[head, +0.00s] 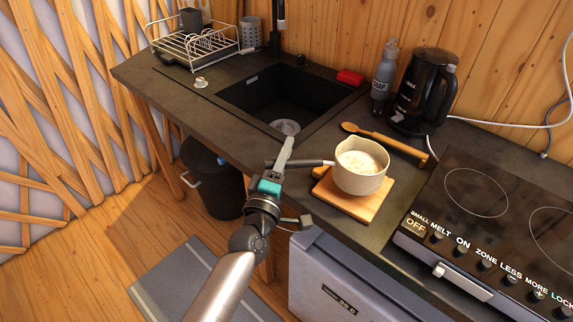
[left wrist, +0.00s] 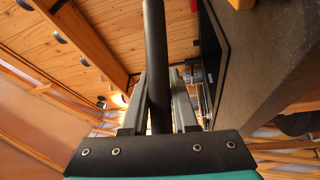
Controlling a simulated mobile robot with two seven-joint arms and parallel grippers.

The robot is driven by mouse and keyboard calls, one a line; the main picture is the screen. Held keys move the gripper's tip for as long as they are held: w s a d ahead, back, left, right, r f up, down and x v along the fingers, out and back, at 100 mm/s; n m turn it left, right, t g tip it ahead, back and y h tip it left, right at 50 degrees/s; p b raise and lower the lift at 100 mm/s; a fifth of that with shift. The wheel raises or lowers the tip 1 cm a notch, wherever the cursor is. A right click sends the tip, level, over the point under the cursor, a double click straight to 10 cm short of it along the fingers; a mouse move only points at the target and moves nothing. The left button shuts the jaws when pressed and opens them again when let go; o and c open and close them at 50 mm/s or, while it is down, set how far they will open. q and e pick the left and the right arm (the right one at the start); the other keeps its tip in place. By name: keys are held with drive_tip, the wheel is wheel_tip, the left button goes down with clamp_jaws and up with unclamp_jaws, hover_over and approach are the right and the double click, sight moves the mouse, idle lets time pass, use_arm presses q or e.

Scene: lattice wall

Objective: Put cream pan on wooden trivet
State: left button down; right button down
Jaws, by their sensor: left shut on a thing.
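The cream pan (head: 376,184) has a pale body with whitish contents and a dark handle pointing left. It looks upright and is over the wooden trivet (head: 346,204), a light square board on the dark counter. I cannot tell whether the pan's base touches the trivet. My left gripper (head: 285,160) is shut on the pan's handle, at the counter's front edge. In the left wrist view the dark handle (left wrist: 157,60) runs between the two fingers (left wrist: 158,105); the pan's body is not seen there. My right gripper is not in view.
A wooden spoon (head: 385,140) lies behind the pan. A black kettle (head: 421,92) and a grey soap bottle (head: 384,72) stand at the back. The stove (head: 477,235) is on the right. The sink (head: 280,98) and dish rack (head: 195,47) are on the left.

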use_arm(q)
drive_tip(key=shift+f+b, duration=0.8)
drive_tip(key=shift+f, duration=0.35)
drive_tip(key=shift+f, duration=0.1)
drive_tip(key=c, duration=1.1)
unclamp_jaws()
drive_tip(key=shift+f, duration=0.15)
drive_tip(key=shift+c, duration=0.2)
drive_tip(key=o, duration=0.5)
drive_tip(key=shift+c, duration=0.2)
drive_tip(key=shift+r, duration=0.2)
drive_tip(key=v, duration=1.2)
